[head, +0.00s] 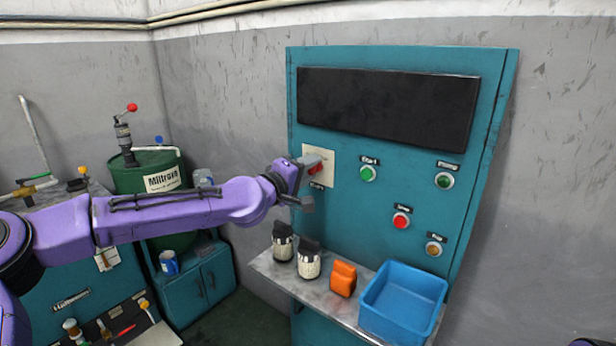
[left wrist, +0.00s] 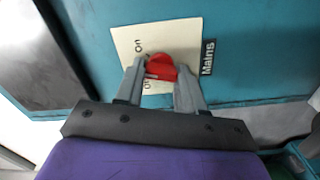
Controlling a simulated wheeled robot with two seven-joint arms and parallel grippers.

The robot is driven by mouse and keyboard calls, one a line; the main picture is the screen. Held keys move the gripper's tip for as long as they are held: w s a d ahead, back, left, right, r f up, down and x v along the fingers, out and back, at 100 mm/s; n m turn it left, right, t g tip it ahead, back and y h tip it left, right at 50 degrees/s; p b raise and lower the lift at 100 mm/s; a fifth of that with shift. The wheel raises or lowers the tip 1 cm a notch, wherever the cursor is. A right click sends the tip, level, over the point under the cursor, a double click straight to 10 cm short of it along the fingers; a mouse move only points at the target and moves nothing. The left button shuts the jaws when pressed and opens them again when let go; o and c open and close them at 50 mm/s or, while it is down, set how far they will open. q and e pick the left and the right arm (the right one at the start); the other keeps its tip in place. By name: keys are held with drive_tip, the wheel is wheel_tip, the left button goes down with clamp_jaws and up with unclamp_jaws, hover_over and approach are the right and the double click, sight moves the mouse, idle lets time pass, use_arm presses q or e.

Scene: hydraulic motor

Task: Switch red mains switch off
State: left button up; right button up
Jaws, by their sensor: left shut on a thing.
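The red mains switch (head: 314,169) sits on a cream plate (head: 327,157) at the left of the teal panel. In the left wrist view the red switch knob (left wrist: 161,67) is between my left gripper's two fingers, on the plate with "On" and partly hidden "Of" lettering. A "Mains" label (left wrist: 208,57) is beside the plate. My left gripper (head: 311,178) is shut on the knob, its fingers touching both sides. The knob's exact pointing direction is hard to tell. My right gripper does not show.
The panel (head: 390,170) also has green buttons (head: 367,173), a red button (head: 401,220) and a dark screen (head: 385,107). Below, a shelf (head: 272,267) holds two black-and-white items (head: 309,260), an orange item (head: 343,279) and a blue bin (head: 388,310). A green drum (head: 140,172) stands at the left.

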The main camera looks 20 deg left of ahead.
use_arm(q)
drive_tip(key=n+b, duration=0.1)
drive_tip(key=n, duration=0.1)
drive_tip(key=n+b, duration=0.1)
drive_tip(key=n, duration=0.1)
drive_tip(key=n+b, duration=0.1)
drive_tip(key=n, duration=0.1)
drive_tip(key=shift+f, duration=0.25)
drive_tip(key=n+b, duration=0.2)
drive_tip(key=n, duration=0.4)
drive_tip(key=shift+b, duration=0.4)
drive_tip(key=shift+n, duration=0.3)
drive_tip(key=o, duration=1)
drive_tip(key=shift+o, duration=0.2)
drive_tip(key=shift+s, duration=0.1)
